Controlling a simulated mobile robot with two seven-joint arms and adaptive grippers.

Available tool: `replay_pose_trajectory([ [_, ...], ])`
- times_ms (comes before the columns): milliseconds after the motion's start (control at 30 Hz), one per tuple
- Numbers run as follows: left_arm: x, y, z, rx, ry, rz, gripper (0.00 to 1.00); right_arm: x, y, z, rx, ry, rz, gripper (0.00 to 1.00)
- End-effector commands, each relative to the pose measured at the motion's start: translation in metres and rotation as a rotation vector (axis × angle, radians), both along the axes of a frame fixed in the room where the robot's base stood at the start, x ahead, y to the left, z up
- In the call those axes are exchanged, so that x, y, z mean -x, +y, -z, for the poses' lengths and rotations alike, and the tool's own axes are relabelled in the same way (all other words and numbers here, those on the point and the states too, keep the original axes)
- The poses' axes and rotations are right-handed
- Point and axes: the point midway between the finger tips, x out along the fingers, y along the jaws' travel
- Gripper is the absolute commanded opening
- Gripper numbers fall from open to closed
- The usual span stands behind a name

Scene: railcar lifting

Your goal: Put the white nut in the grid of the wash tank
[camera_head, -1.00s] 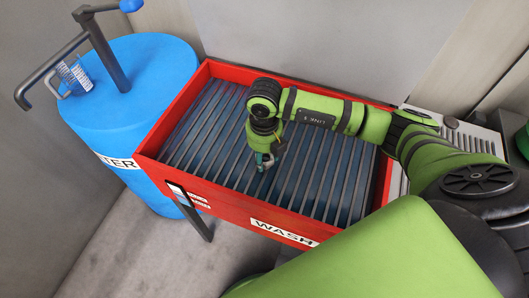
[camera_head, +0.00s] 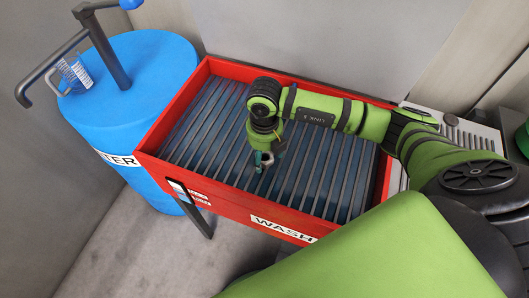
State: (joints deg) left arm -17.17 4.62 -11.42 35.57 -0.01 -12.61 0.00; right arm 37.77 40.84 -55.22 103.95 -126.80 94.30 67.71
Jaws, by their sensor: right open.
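The red wash tank (camera_head: 158,131) stands in the middle of the view, with "WASH" on its front wall. Its grid (camera_head: 315,185) of grey parallel bars lies inside over a dark blue bottom. My right gripper (camera_head: 261,166) reaches in from the right and points down over the middle of the grid. It is open. I cannot make out the white nut in this view; it may be hidden by my gripper or arm. My left gripper is not in view.
A blue water barrel (camera_head: 130,75) with a dark pump pipe stands left of the tank. A grey wall rises behind the tank. A light slatted unit (camera_head: 460,135) stands at the right. Grey floor (camera_head: 130,255) shows at lower left.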

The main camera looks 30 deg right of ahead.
Motion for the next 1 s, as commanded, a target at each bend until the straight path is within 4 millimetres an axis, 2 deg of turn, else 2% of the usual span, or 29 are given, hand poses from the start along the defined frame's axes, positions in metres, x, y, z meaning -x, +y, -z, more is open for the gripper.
replay_pose_trajectory([
  [500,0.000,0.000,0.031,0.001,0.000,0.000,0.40,-0.002,0.000,-0.098,-0.001,-0.009,0.000,0.70],
  [700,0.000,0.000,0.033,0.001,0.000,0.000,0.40,-0.001,0.001,-0.115,-0.001,-0.003,0.000,0.70],
  [1000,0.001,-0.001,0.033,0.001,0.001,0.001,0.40,-0.001,0.000,-0.117,-0.001,-0.003,0.000,0.70],
])
